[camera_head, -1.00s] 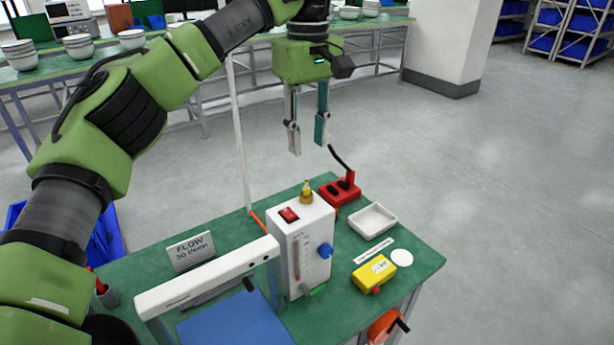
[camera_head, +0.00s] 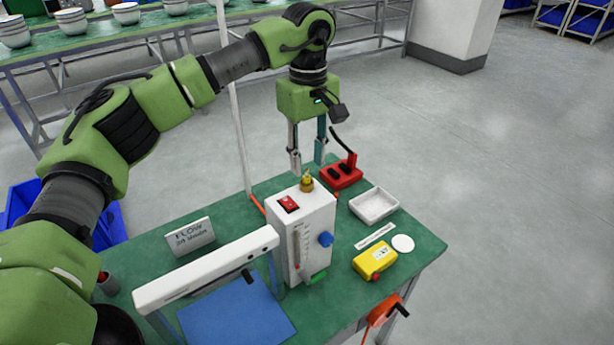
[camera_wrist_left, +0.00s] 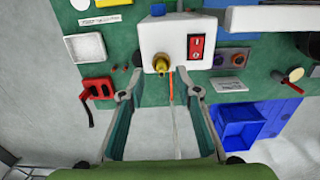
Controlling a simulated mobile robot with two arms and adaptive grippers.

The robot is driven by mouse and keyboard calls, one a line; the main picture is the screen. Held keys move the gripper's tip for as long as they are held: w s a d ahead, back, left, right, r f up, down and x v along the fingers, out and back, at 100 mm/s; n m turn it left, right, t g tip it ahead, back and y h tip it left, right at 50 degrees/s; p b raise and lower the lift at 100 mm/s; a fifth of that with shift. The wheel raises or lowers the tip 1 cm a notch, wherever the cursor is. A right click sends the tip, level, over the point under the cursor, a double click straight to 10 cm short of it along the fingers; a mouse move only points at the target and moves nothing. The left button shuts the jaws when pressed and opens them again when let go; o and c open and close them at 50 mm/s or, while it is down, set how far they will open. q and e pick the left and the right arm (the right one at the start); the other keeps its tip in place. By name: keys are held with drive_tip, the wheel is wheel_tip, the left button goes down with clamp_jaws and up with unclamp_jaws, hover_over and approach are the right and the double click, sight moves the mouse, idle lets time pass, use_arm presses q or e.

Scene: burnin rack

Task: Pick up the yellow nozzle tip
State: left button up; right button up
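The yellow nozzle tip (camera_head: 307,179) stands upright on a brass fitting on top of the white flow meter box (camera_head: 308,238). In the left wrist view the nozzle tip (camera_wrist_left: 161,64) shows at the box's edge, just beyond the fingertips and between their lines. My left gripper (camera_head: 308,168) points down, open and empty, above and behind the box, apart from the nozzle tip. In the left wrist view its two fingers (camera_wrist_left: 160,94) are spread wide. My right gripper is not in view.
A red holder (camera_head: 340,177) with a black lead stands behind the box. A white tray (camera_head: 374,206), a yellow device (camera_head: 374,260) and a white disc (camera_head: 403,243) lie to its right. A white frame bar (camera_head: 205,268) and a FLOW sign (camera_head: 190,237) stand to its left.

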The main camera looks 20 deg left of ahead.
sight(307, 170)
use_arm(q)
wheel_tip(307, 170, down, 2)
drive_tip(key=shift+s+a+f+p, duration=0.15)
drive_tip(key=shift+f+p, duration=0.05)
drive_tip(key=shift+p, duration=0.2)
drive_tip(key=shift+f, duration=0.55)
drive_tip(key=shift+c, duration=0.5)
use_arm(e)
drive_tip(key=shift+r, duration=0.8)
use_arm(q)
drive_tip(key=c, duration=0.7)
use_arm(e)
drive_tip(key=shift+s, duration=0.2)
use_arm(q)
drive_tip(key=shift+c, duration=0.2)
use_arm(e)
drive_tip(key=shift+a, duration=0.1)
use_arm(q)
drive_tip(key=shift+r, duration=0.1)
